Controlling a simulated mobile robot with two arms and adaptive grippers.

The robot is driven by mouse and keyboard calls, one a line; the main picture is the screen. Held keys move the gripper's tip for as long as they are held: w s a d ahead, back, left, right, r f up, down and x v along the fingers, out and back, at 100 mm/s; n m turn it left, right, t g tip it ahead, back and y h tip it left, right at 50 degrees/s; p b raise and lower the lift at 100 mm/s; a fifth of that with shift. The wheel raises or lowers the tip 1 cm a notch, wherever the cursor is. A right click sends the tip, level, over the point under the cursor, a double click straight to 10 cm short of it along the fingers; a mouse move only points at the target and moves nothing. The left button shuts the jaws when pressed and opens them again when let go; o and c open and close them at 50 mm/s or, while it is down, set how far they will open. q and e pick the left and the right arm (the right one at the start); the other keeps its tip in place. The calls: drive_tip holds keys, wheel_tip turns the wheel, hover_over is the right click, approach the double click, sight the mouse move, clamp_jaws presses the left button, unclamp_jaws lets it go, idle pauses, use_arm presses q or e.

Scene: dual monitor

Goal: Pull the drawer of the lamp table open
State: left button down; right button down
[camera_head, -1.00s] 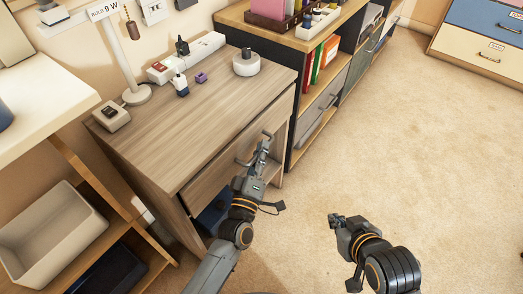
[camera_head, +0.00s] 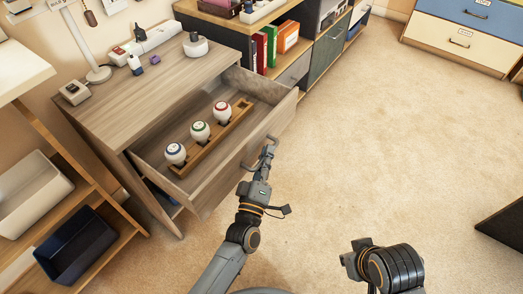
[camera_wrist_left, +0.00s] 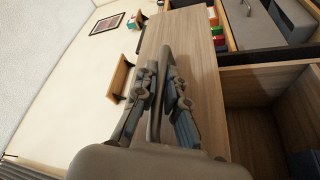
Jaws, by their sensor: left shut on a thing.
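The lamp table (camera_head: 135,92) has a wood-grain top and stands at the left in the head view. Its drawer (camera_head: 226,172) is pulled well out and shows its inside. A wooden holder (camera_head: 207,147) in it carries three white bulbs with blue, green and red rings. My left gripper (camera_head: 266,155) is shut on the handle (camera_head: 247,167) at the drawer's front. In the left wrist view, the fingers (camera_wrist_left: 160,85) close around the handle bar and hide part of it. My right gripper (camera_head: 352,257) hangs over the carpet, away from the table; its fingers are unclear.
A lamp (camera_head: 97,72), a power strip (camera_head: 150,42) and a round white device (camera_head: 195,45) are on the table top. A shelf with bins (camera_head: 75,245) stands at the left, a low cabinet (camera_head: 290,70) behind.

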use_arm(q)
drive_tip(key=shift+s+d, duration=0.7)
drive_tip(key=shift+d, duration=0.2)
drive_tip(key=shift+f, duration=0.1)
drive_tip(key=c, duration=1.4)
unclamp_jaws()
drive_tip(key=v, duration=1.2)
